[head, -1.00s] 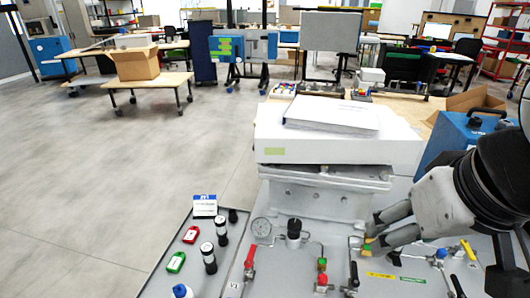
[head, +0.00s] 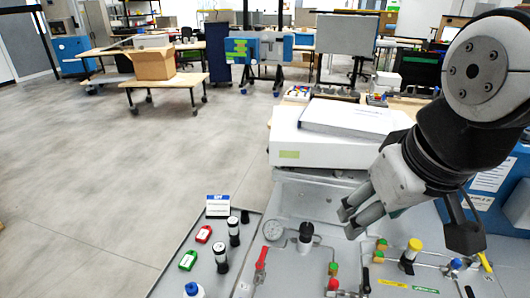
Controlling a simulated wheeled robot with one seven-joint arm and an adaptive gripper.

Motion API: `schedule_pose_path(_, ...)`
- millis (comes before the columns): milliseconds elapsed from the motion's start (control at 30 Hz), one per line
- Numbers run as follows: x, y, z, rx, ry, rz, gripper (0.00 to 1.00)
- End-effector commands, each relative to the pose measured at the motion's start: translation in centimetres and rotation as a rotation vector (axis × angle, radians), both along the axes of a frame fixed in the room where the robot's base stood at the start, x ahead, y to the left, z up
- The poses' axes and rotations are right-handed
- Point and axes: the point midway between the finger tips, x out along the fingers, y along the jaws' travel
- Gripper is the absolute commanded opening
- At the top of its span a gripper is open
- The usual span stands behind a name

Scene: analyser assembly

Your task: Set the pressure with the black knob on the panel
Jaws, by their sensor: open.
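The black knob (head: 306,229) stands upright on the grey panel (head: 300,274), just right of a round pressure gauge (head: 273,230). My gripper (head: 348,221) is open and empty above the panel, to the right of the knob and apart from it. Its fingers point down and left toward the knob. In the head view the knob is fully visible, but the gauge's reading is too small to tell.
Red (head: 261,257), black (head: 365,278) and yellow (head: 413,249) valve handles stand on the panel near my gripper. A white box (head: 290,142) sits behind. Left of the panel, a tray holds black-and-white cylinders (head: 233,231) and red (head: 203,234) and green (head: 188,260) items.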

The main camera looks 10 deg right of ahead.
Motion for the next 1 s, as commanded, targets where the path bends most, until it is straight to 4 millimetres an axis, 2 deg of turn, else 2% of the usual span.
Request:
schedule_pose_path(267, 3.3, -0.1, 0.1, -0.069, 0.057, 0.139, 0.54)
schedule_pose_path(367, 5.2, -0.1, 0.0, -0.102, 0.089, 0.218, 0.54)
schedule_pose_path(533, 9.5, -0.1, -1.3, -0.164, 0.161, 0.407, 0.54)
schedule_pose_path(767, 15.5, -0.1, -4.6, -0.222, 0.250, 0.682, 0.54)
schedule_pose_path(1000, 20.9, 0.0, -10.2, -0.243, 0.322, 0.973, 0.54)
